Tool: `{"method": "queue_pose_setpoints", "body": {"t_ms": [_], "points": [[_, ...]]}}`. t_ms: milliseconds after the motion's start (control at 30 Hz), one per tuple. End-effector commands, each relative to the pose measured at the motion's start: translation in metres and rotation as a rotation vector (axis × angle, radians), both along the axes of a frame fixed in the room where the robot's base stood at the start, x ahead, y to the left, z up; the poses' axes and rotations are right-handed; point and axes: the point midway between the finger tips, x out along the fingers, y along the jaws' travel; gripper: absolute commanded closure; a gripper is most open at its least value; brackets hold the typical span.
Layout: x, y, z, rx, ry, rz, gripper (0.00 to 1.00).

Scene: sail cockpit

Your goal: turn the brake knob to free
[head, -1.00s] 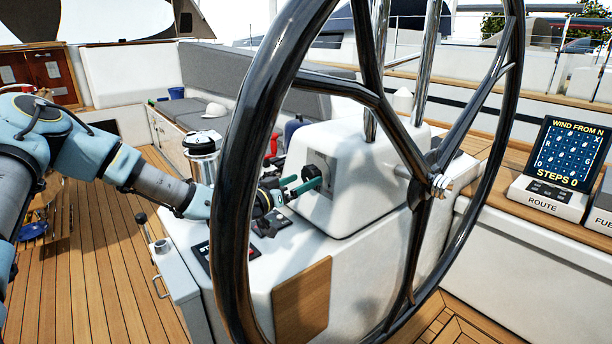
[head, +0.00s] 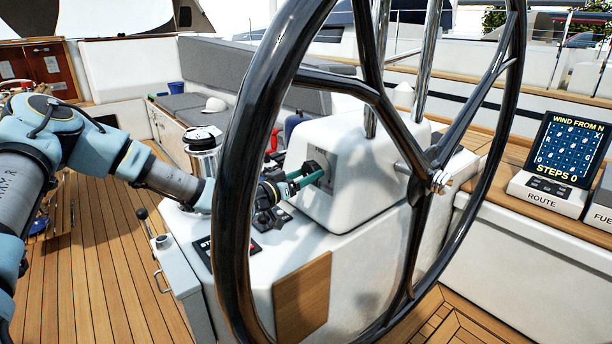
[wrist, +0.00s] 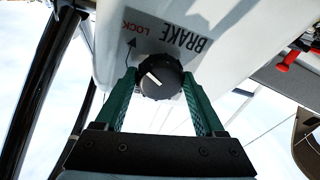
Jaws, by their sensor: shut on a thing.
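The brake knob (wrist: 160,77) is a round black knob with a white pointer line, on the white pedestal (head: 375,165). In the wrist view the words BRAKE and LOCK and a curved arrow show on the panel (wrist: 165,35) beside it; no FREE mark is readable. The white line slants toward the LOCK side. My gripper (wrist: 160,88) has green fingers on both sides of the knob and is shut on it. In the head view my gripper (head: 312,174) reaches the pedestal panel from the left, seen through the wheel, with the knob mostly hidden by the fingers.
The large black steering wheel (head: 232,200) stands in front of the pedestal, with my arm passing behind its rim. A winch (head: 203,155) stands left of the pedestal. A red handle (wrist: 313,58) shows at the right in the wrist view. A route display (head: 568,150) is at the right.

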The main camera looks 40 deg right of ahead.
Motion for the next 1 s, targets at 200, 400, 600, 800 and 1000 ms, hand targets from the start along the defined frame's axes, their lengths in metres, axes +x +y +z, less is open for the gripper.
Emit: {"method": "queue_pose_setpoints", "body": {"t_ms": [200, 400, 600, 800, 1000], "points": [[0.0003, 0.0001, 0.0000, 0.000, 0.000, 0.001, 0.78], [0.0004, 0.0002, -0.0001, 0.001, 0.004, 0.001, 0.85], [0.0005, 0.0003, -0.0004, 0.003, 0.049, 0.005, 0.85], [0.0004, 0.0002, -0.0001, 0.009, 0.166, 0.016, 0.85], [-0.0001, 0.0004, 0.0006, 0.020, 0.342, 0.031, 0.85]]}}
